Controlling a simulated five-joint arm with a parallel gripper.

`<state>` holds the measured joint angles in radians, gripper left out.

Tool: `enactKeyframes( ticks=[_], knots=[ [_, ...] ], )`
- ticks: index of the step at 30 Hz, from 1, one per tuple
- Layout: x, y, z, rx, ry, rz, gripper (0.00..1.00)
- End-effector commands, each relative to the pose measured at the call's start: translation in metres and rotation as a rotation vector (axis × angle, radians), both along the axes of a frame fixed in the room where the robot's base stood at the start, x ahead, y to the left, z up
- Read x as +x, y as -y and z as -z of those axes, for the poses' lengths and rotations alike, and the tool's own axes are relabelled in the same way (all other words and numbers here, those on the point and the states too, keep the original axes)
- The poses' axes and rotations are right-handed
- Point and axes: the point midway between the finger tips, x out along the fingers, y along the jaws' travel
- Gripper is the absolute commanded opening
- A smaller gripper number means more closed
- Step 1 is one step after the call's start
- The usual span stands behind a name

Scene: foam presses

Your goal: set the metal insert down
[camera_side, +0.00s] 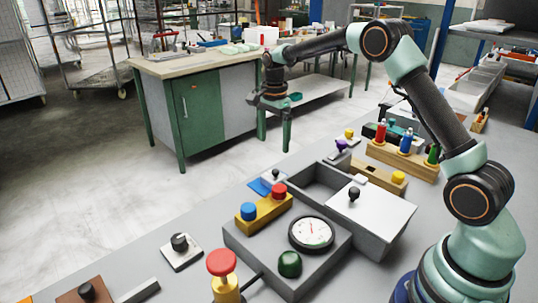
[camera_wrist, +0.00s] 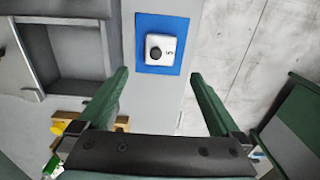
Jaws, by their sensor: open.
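The metal insert (camera_wrist: 168,58), a small light-grey block with a round black knob and a dark mark, sits on a blue pad (camera_wrist: 143,25) near the table edge. In the side view the insert (camera_side: 268,181) and blue pad (camera_side: 257,187) show behind the yellow block, partly hidden. My gripper (camera_side: 286,135) is up in the air, well above the table. In the wrist view my gripper (camera_wrist: 160,76) has its two green fingers wide apart with nothing between them, and the insert shows beyond the fingertips.
A grey press box with a white lid (camera_side: 385,214) and an open bay stands beside the pad. A gauge (camera_side: 311,233), a yellow block (camera_side: 264,212) with red and blue buttons, and a red-topped plunger (camera_side: 222,263) stand nearby. A wooden rack (camera_side: 402,160) stands behind.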

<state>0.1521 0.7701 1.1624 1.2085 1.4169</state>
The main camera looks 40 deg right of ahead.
Motion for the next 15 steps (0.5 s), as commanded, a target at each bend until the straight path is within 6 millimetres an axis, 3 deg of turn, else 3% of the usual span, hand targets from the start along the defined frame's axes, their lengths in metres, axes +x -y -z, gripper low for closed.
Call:
enactKeyframes(
  ticks=[7,15],
  knots=[
    [-0.017,-0.012,-0.044,-0.014,0.06,-0.175,1.0],
    [-0.074,-0.038,-0.107,-0.072,0.177,-0.576,1.0]
  ],
)
